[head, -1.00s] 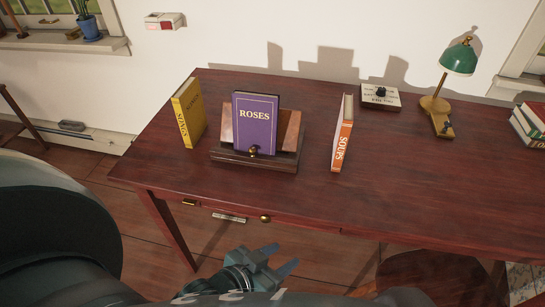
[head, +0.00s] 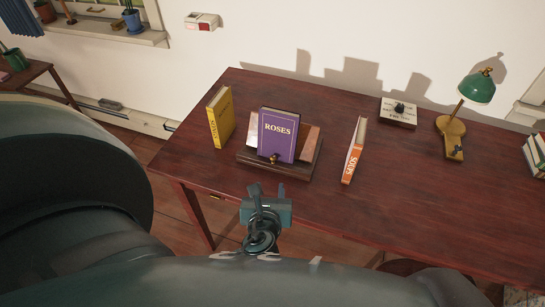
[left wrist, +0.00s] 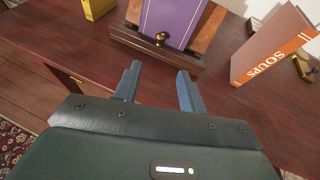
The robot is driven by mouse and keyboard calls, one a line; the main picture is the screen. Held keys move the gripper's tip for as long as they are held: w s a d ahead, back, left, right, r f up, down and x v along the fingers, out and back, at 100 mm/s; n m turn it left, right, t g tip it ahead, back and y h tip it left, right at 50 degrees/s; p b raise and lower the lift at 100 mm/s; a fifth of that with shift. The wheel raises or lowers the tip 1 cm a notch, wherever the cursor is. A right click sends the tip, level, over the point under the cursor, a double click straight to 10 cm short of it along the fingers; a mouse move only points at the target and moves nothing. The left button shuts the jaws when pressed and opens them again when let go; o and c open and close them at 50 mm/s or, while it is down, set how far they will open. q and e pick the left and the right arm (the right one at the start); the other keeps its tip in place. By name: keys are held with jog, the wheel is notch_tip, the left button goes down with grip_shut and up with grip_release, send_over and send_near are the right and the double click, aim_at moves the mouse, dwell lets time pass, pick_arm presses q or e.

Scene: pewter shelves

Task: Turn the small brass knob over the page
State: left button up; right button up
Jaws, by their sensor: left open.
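The small brass knob (head: 274,157) sits at the front of a wooden book stand (head: 250,163), below a purple book titled ROSES (head: 278,133). In the left wrist view the knob (left wrist: 160,38) shows ahead of my fingers. No loose page shows; the purple book looks closed and leans on the stand. My left gripper (head: 267,191) is at the table's front edge, short of the stand and apart from the knob. Its two fingers (left wrist: 157,84) are spread with nothing between them. My right gripper is not in view.
A yellow book (head: 220,118) stands left of the stand, and an orange-spined SOUPS book (head: 354,151) stands to its right. Further right are a dial box (head: 398,112) and a green lamp (head: 477,88). The table (head: 420,190) is bare in front of these.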

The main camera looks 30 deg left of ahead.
aim_at(273, 161)
pick_arm(q)
jog(key=x, duration=1.3)
jog(key=shift+a+b, duration=0.2)
jog(key=shift+b, duration=0.15)
grip_shut()
